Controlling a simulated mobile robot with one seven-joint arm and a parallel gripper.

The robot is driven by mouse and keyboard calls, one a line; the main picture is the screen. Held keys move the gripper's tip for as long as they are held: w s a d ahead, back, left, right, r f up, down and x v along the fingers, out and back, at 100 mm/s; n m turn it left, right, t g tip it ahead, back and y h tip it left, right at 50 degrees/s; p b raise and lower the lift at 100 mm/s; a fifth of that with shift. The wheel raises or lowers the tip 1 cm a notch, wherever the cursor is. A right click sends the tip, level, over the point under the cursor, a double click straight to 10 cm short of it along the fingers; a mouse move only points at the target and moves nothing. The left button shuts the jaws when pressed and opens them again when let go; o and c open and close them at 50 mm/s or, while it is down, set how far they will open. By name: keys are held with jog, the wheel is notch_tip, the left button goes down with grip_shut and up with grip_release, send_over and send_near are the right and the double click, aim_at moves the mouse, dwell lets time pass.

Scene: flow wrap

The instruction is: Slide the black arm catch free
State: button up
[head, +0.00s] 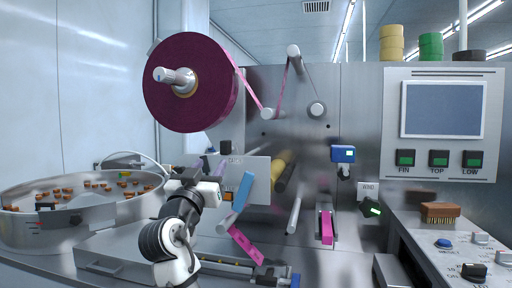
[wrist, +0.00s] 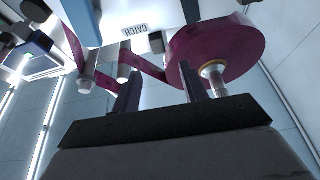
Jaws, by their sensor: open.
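The black arm catch (head: 225,147) is a small dark block at the top edge of a steel plate, left of the machine's middle. In the wrist view the catch (wrist: 156,42) shows beside an upside-down CATCH label (wrist: 135,30). My gripper (head: 208,168) is in front of the plate, just below and left of the catch in the head view. In the wrist view my gripper (wrist: 160,85) has its two dark fingers apart with nothing between them. The catch lies beyond the fingertips, apart from them. My wrist hides part of the plate.
A large maroon film roll (head: 187,80) hangs above my gripper, its film running right over rollers. A blue bar (head: 242,192) slants just right of my wrist. A round bowl feeder (head: 60,222) stands left. A control panel (head: 443,120) is at far right.

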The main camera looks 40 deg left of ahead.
aim_at(224, 146)
jog(key=p+x, duration=0.4)
jog(key=x, duration=0.8)
jog(key=shift+w+d+r+p, duration=0.1)
jog(key=shift+w+p, duration=0.1)
jog(key=shift+p, duration=0.15)
jog(key=shift+x, duration=0.85)
grip_shut()
jog(key=shift+s, duration=0.1)
